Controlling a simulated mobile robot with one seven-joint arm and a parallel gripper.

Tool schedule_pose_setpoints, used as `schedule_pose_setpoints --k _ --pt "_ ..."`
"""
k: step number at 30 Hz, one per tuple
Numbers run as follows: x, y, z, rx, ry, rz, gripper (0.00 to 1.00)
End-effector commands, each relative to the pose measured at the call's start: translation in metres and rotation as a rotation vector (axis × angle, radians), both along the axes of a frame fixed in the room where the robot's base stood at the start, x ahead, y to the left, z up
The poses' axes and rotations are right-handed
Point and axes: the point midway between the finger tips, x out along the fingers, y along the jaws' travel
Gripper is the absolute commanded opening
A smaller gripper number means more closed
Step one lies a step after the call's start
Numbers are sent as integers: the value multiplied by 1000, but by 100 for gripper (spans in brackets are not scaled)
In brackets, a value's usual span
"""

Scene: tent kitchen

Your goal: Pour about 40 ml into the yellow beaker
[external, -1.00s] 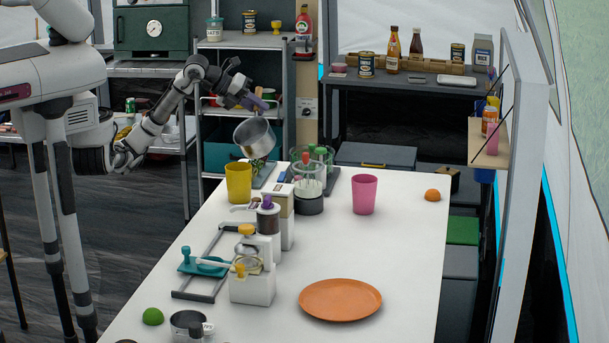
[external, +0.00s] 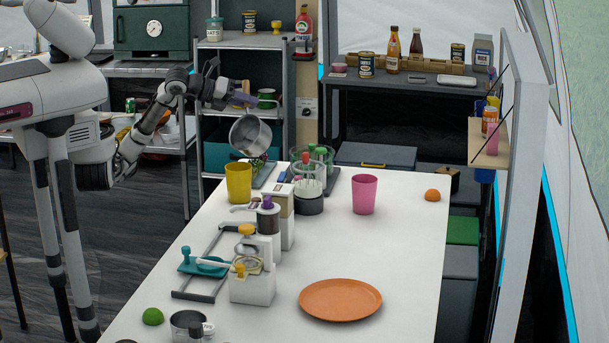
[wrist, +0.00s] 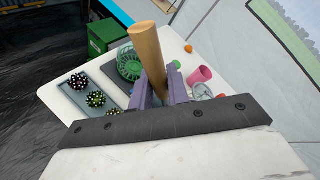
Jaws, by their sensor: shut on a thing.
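The yellow beaker (external: 238,183) stands upright at the far left of the white table in the external view. A metal saucepan (external: 250,136) hangs tilted in the air just above it and slightly right, apart from its rim. My gripper (external: 243,98) is above the pan. In the wrist view, the purple fingers of my gripper (wrist: 158,88) are closed on a light wooden handle (wrist: 147,55). The pan's contents and any liquid in the beaker cannot be seen. I cannot make out the yellow beaker in the wrist view.
A pink cup (external: 364,194) stands right of the beaker, with a glass container (external: 312,170) between them. White dispensers (external: 253,283) and a teal press (external: 203,263) stand nearer. An orange plate (external: 340,300) lies at the front. The table's right side is mostly clear.

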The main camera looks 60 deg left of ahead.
Motion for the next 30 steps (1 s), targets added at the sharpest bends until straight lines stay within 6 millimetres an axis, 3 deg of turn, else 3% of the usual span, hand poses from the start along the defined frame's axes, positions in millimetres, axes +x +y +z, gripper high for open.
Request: schedule_pose_setpoints --k 7,20,30 --pt "-7 -1 -3 17 -68 1 0" --pt "-24 -6 9 54 -212 0 0" --pt "-38 -10 2 84 -334 0 0"
